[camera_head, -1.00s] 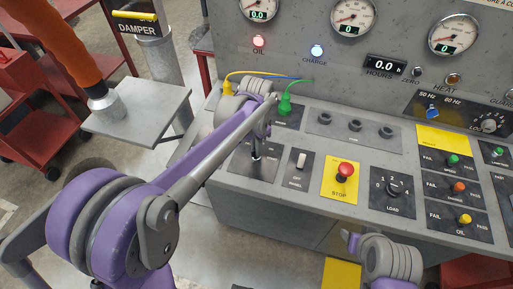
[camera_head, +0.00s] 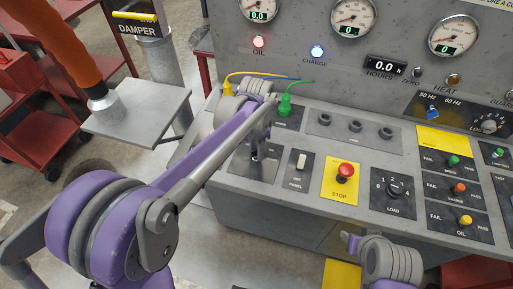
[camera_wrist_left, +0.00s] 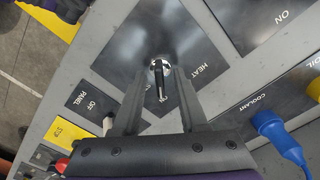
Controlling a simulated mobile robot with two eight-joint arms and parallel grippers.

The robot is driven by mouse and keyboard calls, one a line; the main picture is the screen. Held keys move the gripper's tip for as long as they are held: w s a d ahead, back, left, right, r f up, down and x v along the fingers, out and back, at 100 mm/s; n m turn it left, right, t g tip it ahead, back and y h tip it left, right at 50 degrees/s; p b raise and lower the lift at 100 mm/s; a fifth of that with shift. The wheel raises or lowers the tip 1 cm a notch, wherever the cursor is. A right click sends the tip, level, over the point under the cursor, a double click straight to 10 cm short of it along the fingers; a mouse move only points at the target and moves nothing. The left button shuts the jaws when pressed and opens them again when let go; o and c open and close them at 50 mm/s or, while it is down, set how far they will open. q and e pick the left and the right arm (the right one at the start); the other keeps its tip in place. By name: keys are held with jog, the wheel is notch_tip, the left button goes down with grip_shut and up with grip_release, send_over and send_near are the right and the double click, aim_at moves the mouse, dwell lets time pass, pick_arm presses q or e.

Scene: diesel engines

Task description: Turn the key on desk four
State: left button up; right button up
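A small metal key (camera_wrist_left: 158,80) stands in a switch on a dark panel lettered HEAT in the left wrist view. My left gripper (camera_wrist_left: 158,72) has its two fingers apart, one on each side of the key, with narrow gaps visible. In the head view my left gripper (camera_head: 262,145) is over the dark key panel (camera_head: 244,168) at the left end of the sloping desk, and my own arm hides much of it. My right gripper (camera_head: 352,242) shows only in part at the lower edge, in front of the desk; its fingers cannot be made out clearly.
Right of the key panel are a white panel switch (camera_head: 301,160), a red stop button (camera_head: 345,171) and a load knob (camera_head: 394,189). Green (camera_head: 285,106) and other coloured plugs with cables are behind the gripper. The oil lamp (camera_head: 258,42) glows red.

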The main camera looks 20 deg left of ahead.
aim_at(256, 149)
pick_arm(q)
notch_tip(256, 149, up, 11)
dwell(0.6)
jog(key=shift+s+f, duration=0.1)
dwell(0.3)
